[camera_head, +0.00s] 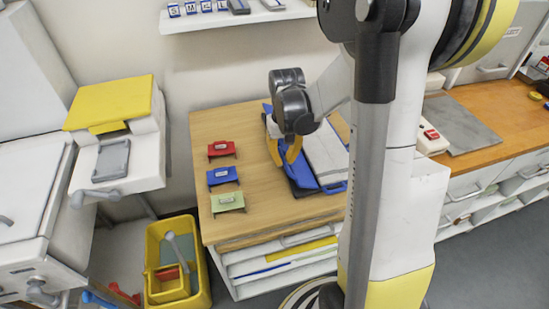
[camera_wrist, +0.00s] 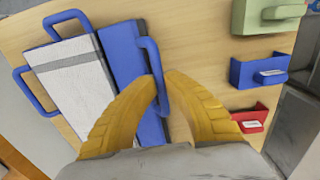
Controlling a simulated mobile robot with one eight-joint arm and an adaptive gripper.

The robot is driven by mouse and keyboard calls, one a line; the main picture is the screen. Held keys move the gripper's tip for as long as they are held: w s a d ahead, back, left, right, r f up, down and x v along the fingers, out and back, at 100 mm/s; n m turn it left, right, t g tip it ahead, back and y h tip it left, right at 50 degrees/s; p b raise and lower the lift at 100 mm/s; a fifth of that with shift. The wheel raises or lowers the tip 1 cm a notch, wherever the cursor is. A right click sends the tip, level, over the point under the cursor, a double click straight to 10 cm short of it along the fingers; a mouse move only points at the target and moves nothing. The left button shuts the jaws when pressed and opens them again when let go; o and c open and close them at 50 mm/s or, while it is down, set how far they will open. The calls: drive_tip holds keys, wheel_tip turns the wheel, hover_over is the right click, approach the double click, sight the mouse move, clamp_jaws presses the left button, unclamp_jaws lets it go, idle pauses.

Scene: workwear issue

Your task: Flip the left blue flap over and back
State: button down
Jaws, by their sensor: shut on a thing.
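A board with blue flaps lies on the wooden table. Its left blue flap (camera_head: 300,173) is a long blue panel with a loop handle; in the wrist view, which is turned round, the panel (camera_wrist: 122,62) is left of my fingers. Beside it is a pale grey-white panel (camera_head: 326,152), also in the wrist view (camera_wrist: 75,80), with more blue loop handles. My gripper (camera_head: 284,155) is over the flap's outer edge. In the wrist view its yellow fingers (camera_wrist: 163,95) are shut on the flap's blue handle (camera_wrist: 153,62). The fingers and wrist hide part of the flap.
Red (camera_head: 221,149), blue (camera_head: 222,176) and green (camera_head: 228,202) small labelled holders stand in a column on the table (camera_head: 203,130), left of my gripper. A yellow crate (camera_head: 207,290) stands on the floor. My arm blocks the view right of the board.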

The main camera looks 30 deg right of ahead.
sight(278, 180)
drive_tip(key=shift+w+a+f+b, duration=0.1)
drive_tip(key=shift+a+f+b, duration=0.2)
drive_tip(key=shift+f+b, duration=0.25)
drive_tip(key=shift+w+a+f+b, duration=0.1)
drive_tip(key=shift+a+f+b, duration=0.25)
drive_tip(key=shift+f, duration=0.3)
drive_tip(key=shift+a+f+b, duration=0.2)
drive_tip(key=shift+f+b, duration=0.7)
drive_tip(key=shift+f, duration=0.15)
wheel_tip(278, 180, down, 2)
drive_tip(key=shift+f+b, duration=0.25)
drive_tip(key=shift+b, duration=0.8)
drive_tip(key=c, duration=1.7)
unclamp_jaws()
drive_tip(key=shift+a+r, duration=0.1)
drive_tip(key=shift+a, duration=0.05)
drive_tip(key=shift+r, duration=0.1)
